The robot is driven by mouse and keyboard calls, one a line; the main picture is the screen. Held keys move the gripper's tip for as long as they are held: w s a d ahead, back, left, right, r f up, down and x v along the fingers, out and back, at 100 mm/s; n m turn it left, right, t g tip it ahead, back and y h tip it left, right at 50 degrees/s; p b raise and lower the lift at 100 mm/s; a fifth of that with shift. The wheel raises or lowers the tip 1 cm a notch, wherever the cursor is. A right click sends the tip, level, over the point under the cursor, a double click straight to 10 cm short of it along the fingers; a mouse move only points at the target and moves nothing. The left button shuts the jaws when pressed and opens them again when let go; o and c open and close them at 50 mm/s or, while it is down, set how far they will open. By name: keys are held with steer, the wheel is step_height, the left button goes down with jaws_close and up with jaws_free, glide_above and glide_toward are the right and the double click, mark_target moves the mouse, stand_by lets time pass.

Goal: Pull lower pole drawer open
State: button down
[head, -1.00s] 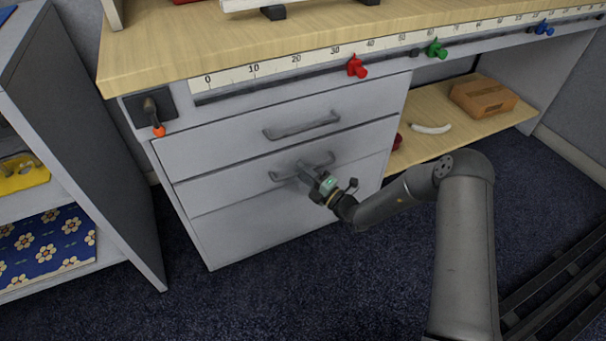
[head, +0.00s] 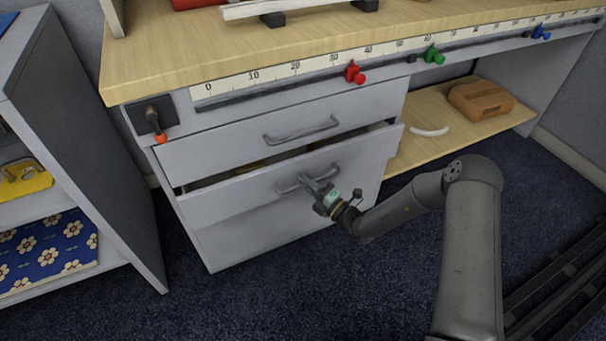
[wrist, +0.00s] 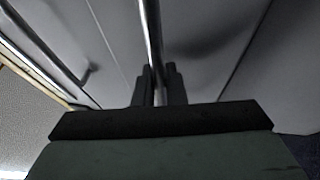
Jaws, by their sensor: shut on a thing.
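The lower drawer (head: 240,195) with a grey bar handle stands partly open in the head view, its front out from the cabinet and a dark gap along its top edge. My gripper (head: 311,183) is shut on the lower drawer's handle (head: 290,184), near the handle's middle. In the wrist view the two dark fingers (wrist: 160,85) stand on either side of the handle bar (wrist: 150,40). The upper drawer (head: 245,142) with its own handle (head: 300,130) is closed. The inside of the lower drawer is mostly hidden; a little tan shows in the gap.
A wooden worktop (head: 180,50) with a ruler strip and red (head: 355,73), green (head: 433,55) and blue (head: 541,32) knobs lies above. A shelf (head: 405,160) holds a brown block (head: 481,101) and a white curved piece (head: 429,131). A grey shelf unit (head: 95,150) stands left. Carpet (head: 300,285) in front is clear.

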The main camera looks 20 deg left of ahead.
steer(key=s+d+p, duration=0.8)
steer(key=s+d, duration=1.1)
steer(key=s, duration=0.1)
steer(key=shift+s+d, duration=0.2)
steer(key=shift+d, duration=0.1)
steer(key=c, duration=1.5)
jaws_free()
steer(key=shift+d, duration=0.1)
steer(key=v, duration=1.7)
steer(key=shift+p, duration=0.4)
steer(key=shift+s+f, duration=0.1)
steer(key=shift+s, duration=0.05)
